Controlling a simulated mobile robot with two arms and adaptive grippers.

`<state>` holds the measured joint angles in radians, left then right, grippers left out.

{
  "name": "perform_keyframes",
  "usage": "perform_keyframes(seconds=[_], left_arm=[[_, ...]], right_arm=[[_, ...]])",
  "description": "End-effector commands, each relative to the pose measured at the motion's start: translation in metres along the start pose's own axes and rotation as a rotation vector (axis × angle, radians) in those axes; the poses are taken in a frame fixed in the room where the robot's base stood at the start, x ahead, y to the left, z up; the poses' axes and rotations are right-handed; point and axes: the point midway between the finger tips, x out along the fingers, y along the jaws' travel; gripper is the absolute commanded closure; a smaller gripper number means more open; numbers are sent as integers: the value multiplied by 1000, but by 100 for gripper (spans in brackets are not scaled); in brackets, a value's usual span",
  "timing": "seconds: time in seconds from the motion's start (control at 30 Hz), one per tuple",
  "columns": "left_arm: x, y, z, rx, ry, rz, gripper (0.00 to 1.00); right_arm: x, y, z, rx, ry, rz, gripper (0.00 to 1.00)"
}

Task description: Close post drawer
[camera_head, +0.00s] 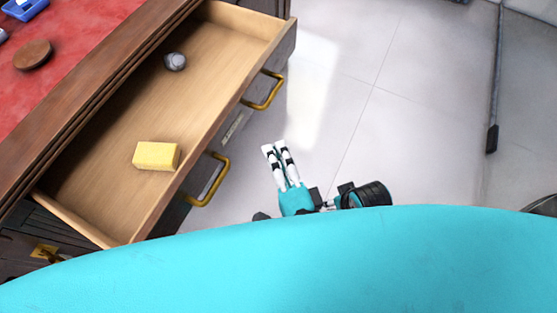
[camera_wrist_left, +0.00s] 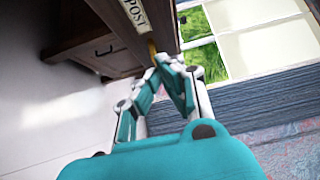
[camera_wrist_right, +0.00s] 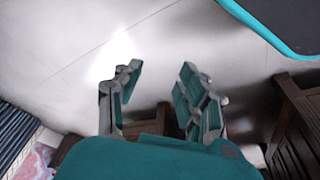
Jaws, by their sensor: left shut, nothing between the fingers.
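The post drawer (camera_head: 111,114) is pulled out from the desk, its wooden inside bare except for two small things. Its dark front has two brass handles (camera_head: 215,182) (camera_head: 265,92) and a pale label (camera_head: 233,126). In the left wrist view, the label (camera_wrist_left: 135,12) reads "POST". My left gripper (camera_head: 274,147) is shut and empty, in front of the drawer front; its fingertips (camera_wrist_left: 171,62) come together near a brass bit in the left wrist view, but contact cannot be told. My right gripper (camera_wrist_right: 160,68) is open and empty over the floor.
A yellow block (camera_head: 156,156) and a grey round object (camera_head: 175,61) lie in the drawer. The red desk top (camera_head: 85,38) holds a brown disc (camera_head: 33,54) and a blue tray (camera_head: 24,8). The tiled floor (camera_head: 400,130) to the right is clear.

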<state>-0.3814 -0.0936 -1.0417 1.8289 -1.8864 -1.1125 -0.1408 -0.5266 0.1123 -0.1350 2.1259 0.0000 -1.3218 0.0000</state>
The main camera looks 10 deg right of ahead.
Motion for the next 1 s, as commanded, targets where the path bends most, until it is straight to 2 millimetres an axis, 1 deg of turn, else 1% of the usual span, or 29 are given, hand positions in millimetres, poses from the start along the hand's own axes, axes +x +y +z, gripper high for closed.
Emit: perform_keyframes(seconds=[0.03, 0.2, 0.27, 0.3, 0.4, 0.6, 1.0], left_arm=[[12, -1, 0, -2, -3, -4, 100], [49, -1, 0, -1, -2, -3, 100], [60, -1, 0, -2, -1, -2, 100], [64, 0, 7, 1, -2, 0, 100], [74, 0, 17, 2, -1, 0, 100], [84, 1, 27, 2, 0, 1, 100], [85, 1, 29, 1, 1, 2, 100]], right_arm=[[0, 0, 0, 0, 0, 0, 60], [0, 0, 0, 0, 0, 0, 60], [0, 0, 0, 0, 1, 0, 60], [0, 0, 0, 0, 1, 0, 60], [5, 0, 1, 0, -2, 1, 60], [8, 0, 3, 0, -6, 0, 60], [11, -1, 5, -1, -11, -1, 60]])
